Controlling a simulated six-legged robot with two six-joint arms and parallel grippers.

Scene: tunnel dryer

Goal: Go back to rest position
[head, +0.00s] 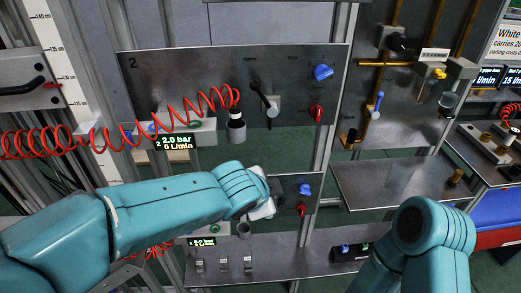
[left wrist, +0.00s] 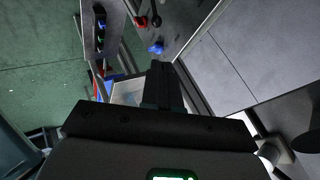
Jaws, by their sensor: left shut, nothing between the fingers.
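My left arm reaches in from the left in the head view. My left gripper (head: 264,208) is in front of the lower panel, close to its small blue and red knobs, and is partly hidden by my wrist. In the left wrist view the fingers (left wrist: 161,85) are together, with nothing seen between them. My right arm shows at the lower right of the head view, bent, and its gripper is out of sight.
The upper panel (head: 190,66) carries a blue knob (head: 323,72), a red knob (head: 317,113) and a black lever (head: 263,98). A coiled red hose (head: 60,143) hangs at left. A grey shelf (head: 395,183) juts out at right, near my right arm.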

